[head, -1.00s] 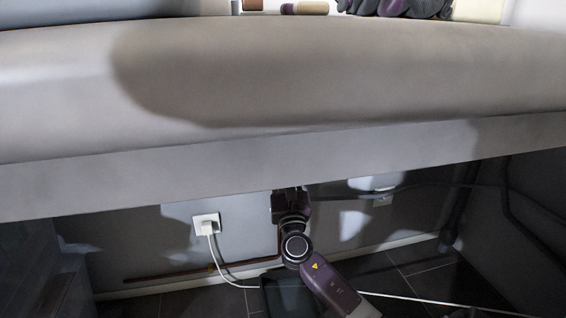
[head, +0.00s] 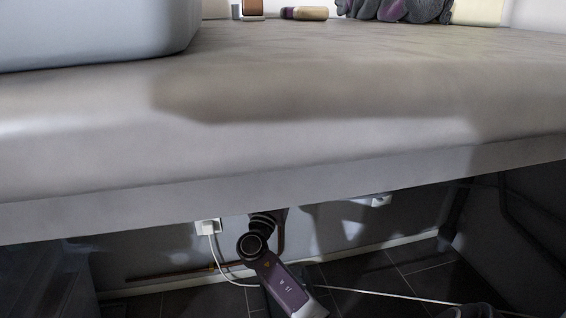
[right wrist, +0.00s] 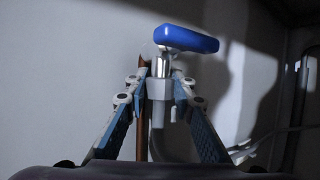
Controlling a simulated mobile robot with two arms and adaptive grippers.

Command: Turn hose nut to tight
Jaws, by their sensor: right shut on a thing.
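In the right wrist view, the grey hose nut (right wrist: 159,88) sits below a metal tap with a blue lever handle (right wrist: 186,39). A grey hose (right wrist: 157,122) runs down from the nut. My right gripper (right wrist: 160,80) is shut on the nut, one finger on each side. The lever is just above the fingertips and points right. In the head view, my right arm reaches under the worktop, and its gripper and the nut are hidden there. My left gripper is not in view.
A copper pipe (right wrist: 141,115) runs close beside the left finger. In the head view, the thick worktop (head: 330,90) overhangs my arm. A white socket with a plugged cable (head: 207,227) is on the wall, left of the arm. Dark pipes (head: 530,210) stand at right.

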